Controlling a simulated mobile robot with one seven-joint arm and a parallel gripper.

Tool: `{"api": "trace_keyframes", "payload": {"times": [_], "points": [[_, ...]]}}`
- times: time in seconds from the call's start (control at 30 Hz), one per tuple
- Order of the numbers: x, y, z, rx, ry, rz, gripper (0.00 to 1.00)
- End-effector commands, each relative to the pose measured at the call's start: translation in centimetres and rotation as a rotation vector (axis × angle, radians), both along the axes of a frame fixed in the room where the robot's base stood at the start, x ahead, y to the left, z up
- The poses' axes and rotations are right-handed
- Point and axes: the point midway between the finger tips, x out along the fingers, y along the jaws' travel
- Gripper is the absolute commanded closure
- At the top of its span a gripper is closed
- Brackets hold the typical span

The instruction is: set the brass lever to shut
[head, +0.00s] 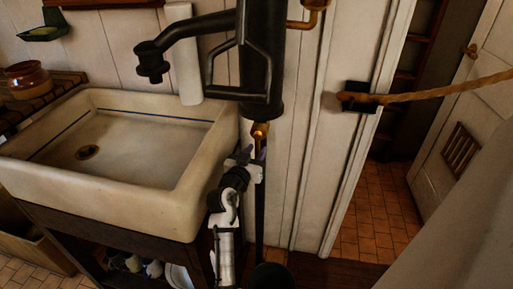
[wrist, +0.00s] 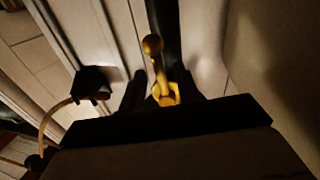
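The brass lever (head: 260,131) shows just below the black pump body in the head view, close above my gripper. In the wrist view the brass lever (wrist: 153,46) has a round knob and a stem leading down to a wider brass part. My gripper (head: 250,157) is just below the lever in the head view. In the wrist view my gripper (wrist: 160,82) has its two dark fingers apart, one on each side of the brass stem. I see no clear contact. The lower end of the lever is partly hidden by my gripper.
The black pump (head: 260,60) with its spout stands directly above my gripper. A white sink (head: 190,160) is to the left. A rope (head: 440,94) runs from a black wall bracket (head: 357,97) across the doorway on the right. A dark vertical pipe runs down behind my gripper.

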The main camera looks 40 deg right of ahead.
Motion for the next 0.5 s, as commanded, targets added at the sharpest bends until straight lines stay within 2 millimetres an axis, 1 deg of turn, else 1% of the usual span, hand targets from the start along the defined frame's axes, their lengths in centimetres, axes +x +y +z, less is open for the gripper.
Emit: {"api": "trace_keyframes", "payload": {"times": [0.1,0.4,0.5], "points": [[0.34,-0.67,0.02,0.001,0.000,0.000,0.67],[0.45,-0.80,-0.05,0.000,0.000,0.000,0.67],[0.44,-0.80,-0.05,0.000,0.001,0.000,0.80]]}}
